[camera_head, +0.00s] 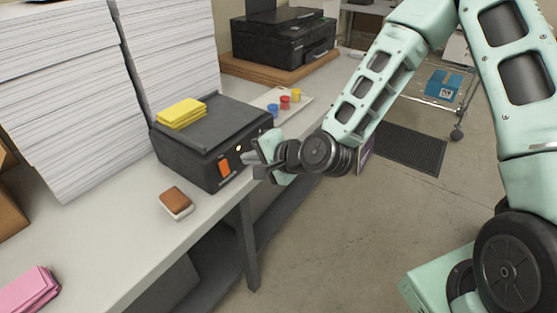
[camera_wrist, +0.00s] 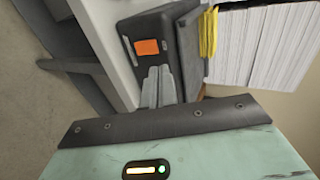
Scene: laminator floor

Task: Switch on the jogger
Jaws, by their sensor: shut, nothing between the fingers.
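The jogger is a dark grey box (camera_head: 205,135) with a sloped top, standing on the worktable. Its front panel carries an orange rocker switch (camera_head: 224,168) and a small light-coloured spot to the right of it. The switch also shows in the wrist view (camera_wrist: 147,47), beyond my fingertips. My gripper (camera_head: 252,165) is shut and empty, in front of the panel and to the right of the switch. In the wrist view the closed fingers (camera_wrist: 158,72) point toward the panel near the switch. I cannot tell whether they touch the panel. The switch's on or off position is unclear.
Yellow sheets (camera_head: 181,113) lie on the jogger. Tall white paper stacks (camera_head: 60,90) stand behind it. A brown-topped block (camera_head: 175,202) and pink sheets (camera_head: 30,290) lie on the worktable (camera_head: 110,225). A tray with coloured buttons (camera_head: 285,103) and a printer (camera_head: 283,40) are farther back.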

